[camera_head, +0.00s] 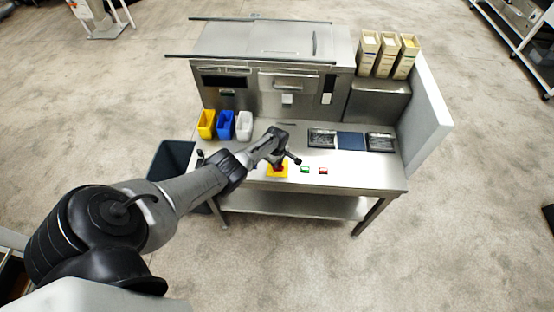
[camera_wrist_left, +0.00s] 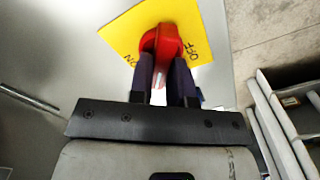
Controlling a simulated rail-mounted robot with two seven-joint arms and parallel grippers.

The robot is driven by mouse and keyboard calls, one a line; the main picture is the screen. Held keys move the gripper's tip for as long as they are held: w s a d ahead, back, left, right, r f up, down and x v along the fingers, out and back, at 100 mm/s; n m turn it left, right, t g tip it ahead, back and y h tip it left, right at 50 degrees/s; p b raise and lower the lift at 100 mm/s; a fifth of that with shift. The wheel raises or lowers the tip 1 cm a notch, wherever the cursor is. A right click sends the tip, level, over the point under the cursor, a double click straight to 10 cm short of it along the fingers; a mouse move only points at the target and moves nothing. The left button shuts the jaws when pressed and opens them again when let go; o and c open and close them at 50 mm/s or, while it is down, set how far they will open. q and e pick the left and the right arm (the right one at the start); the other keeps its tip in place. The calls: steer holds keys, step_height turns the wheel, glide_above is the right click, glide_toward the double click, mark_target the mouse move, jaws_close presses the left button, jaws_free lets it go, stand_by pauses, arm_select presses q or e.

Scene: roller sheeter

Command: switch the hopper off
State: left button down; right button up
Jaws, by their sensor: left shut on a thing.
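The hopper's switch is a red knob (camera_wrist_left: 163,38) on a yellow plate (camera_wrist_left: 128,28) in the left wrist view. The plate carries "ON" left of the knob and "OFF" right of it, partly covered. My left gripper (camera_wrist_left: 163,72) is shut on the knob, one dark finger on each side. Which label the knob points at I cannot tell. In the head view the yellow plate (camera_head: 270,174) lies on the front of the steel bench, under my left gripper (camera_head: 283,162). My right gripper is not in view.
A green button (camera_head: 305,169) and a red button (camera_head: 323,170) sit right of the plate. Yellow (camera_head: 206,124), blue (camera_head: 225,125) and white (camera_head: 244,125) bins stand at the bench's left. Dark trays (camera_head: 322,138) lie toward the back right. The front right bench top is clear.

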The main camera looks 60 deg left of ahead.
arm_select(q)
steer(key=n, duration=0.2)
steer(key=shift+r+n+p, duration=0.1)
steer(key=shift+n+p, duration=0.25)
steer(key=shift+n, duration=0.05)
steer(key=n, duration=0.3)
steer(key=shift+s+n, duration=0.15)
steer(key=shift+n, duration=0.15)
steer(key=shift+d+n+p, duration=0.1)
steer(key=shift+n+p, duration=0.25)
steer(key=shift+n, duration=0.45)
steer(key=c, duration=1.1)
jaws_free()
steer(key=shift+o, duration=0.2)
step_height(320, 180, up, 14)
steer(key=p, duration=1.2)
